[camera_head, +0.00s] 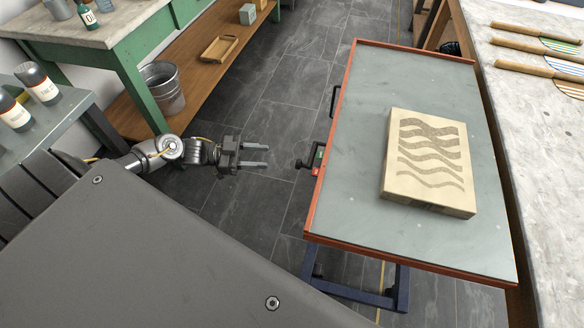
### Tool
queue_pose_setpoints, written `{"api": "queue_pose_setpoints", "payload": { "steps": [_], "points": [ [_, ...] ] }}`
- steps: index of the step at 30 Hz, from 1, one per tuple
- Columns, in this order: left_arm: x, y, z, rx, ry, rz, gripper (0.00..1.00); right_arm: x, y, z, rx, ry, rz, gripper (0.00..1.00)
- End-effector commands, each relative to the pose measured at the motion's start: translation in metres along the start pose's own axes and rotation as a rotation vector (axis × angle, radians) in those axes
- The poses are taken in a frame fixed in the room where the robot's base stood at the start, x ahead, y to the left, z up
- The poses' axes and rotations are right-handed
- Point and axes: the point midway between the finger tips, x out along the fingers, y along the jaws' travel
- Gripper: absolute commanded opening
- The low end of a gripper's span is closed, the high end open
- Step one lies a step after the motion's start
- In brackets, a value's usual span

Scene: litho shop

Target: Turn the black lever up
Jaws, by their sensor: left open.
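A small black lever (308,162) sticks out from the left edge of the table-like lift cart (345,205). There is a gap between the fingertips and the lever, over the floor. My right gripper does not show.
A stone block (430,160) with a wavy pattern lies on the cart's top. A black handle (334,101) is further along the same edge. A green bench (135,55), a metal bucket (163,88) and a side table with bottles (40,84) stand left. A long pale table (535,120) borders the right.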

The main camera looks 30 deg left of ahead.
Motion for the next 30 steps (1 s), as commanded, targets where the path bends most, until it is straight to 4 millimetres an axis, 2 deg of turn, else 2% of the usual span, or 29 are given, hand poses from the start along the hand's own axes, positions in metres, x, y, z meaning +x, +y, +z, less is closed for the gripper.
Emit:
{"api": "queue_pose_setpoints", "payload": {
  "steps": [1,3,7,12,16,30],
  "points": [
    [-0.002,0.009,-0.018,0.01,0.028,0.086,0.46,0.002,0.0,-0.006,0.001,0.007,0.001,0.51],
    [-0.005,0.022,-0.042,0.007,0.057,0.176,0.46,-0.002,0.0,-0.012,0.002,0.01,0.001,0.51],
    [-0.009,0.036,-0.064,-0.004,0.079,0.264,0.46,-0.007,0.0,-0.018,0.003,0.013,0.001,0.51],
    [-0.009,0.038,-0.069,-0.007,0.084,0.278,0.46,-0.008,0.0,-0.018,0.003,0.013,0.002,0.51],
    [0.002,0.041,-0.07,-0.006,0.087,0.277,0.46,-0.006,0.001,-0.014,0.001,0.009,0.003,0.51],
    [0.079,0.062,-0.077,-0.004,0.086,0.273,0.46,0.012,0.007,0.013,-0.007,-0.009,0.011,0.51]
  ]
}}
